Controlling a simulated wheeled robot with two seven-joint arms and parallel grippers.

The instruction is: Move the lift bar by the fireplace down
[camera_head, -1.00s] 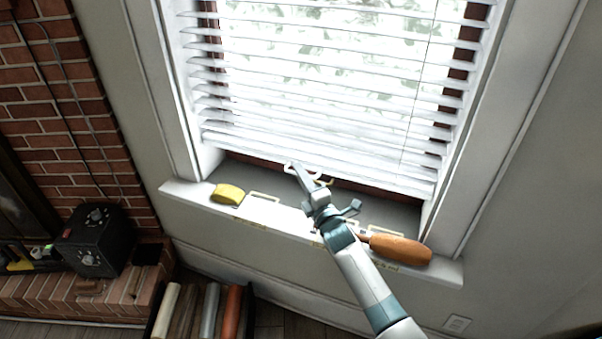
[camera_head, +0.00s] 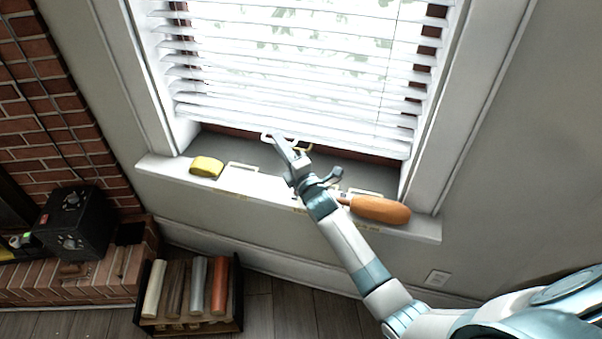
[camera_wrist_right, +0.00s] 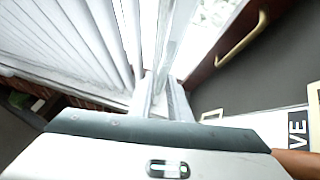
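The white bottom bar of the slatted blind (camera_head: 340,140) hangs a little above the window sill in the head view. My right gripper (camera_head: 275,142) reaches up to the bar's lower edge, left of its middle. In the right wrist view the gripper's fingers (camera_wrist_right: 163,102) stand close together, with a pale strip running between or just beyond them. I cannot tell whether they are clamped on the bar. The white slats (camera_wrist_right: 70,40) fill the left of that view. My left gripper is not in view.
The sill (camera_head: 240,182) holds a yellow block (camera_head: 207,167), pale handles and an orange-handled tool (camera_head: 380,209). A black box (camera_head: 72,222) sits on the brick hearth by the fireplace at left. A rack of rolls (camera_head: 190,290) stands on the floor.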

